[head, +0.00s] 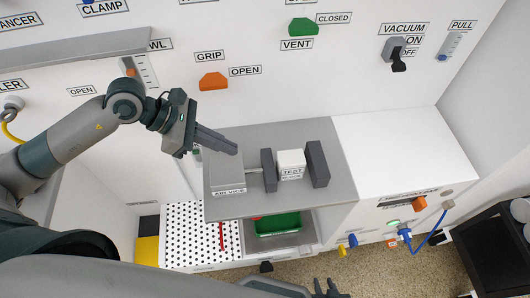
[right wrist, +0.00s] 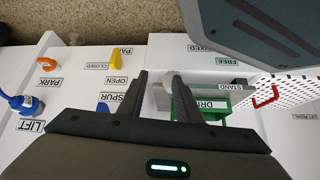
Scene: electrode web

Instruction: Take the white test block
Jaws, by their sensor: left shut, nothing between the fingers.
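The white test block (head: 290,158), labelled TEST BLOCK, sits on the grey table (head: 335,192) between the two dark jaws of the air vice, left jaw (head: 268,170) and right jaw (head: 317,164). I cannot tell whether both jaws touch it. My left gripper (head: 234,149) is shut and empty, above and to the left of the block, near the table's back-left corner. My right gripper (head: 326,289) is low at the bottom edge of the head view, well away from the block. In the right wrist view its fingers (right wrist: 158,78) are apart with nothing seen held; the block is not in that view.
The back wall carries an orange GRIP handle (head: 212,81), a green VENT handle (head: 302,27) and a dark VACUUM switch (head: 396,56). A perforated white plate (head: 187,228) and a green drawer (head: 278,224) lie lower, in front. The white top (head: 395,150) right of the vice is clear.

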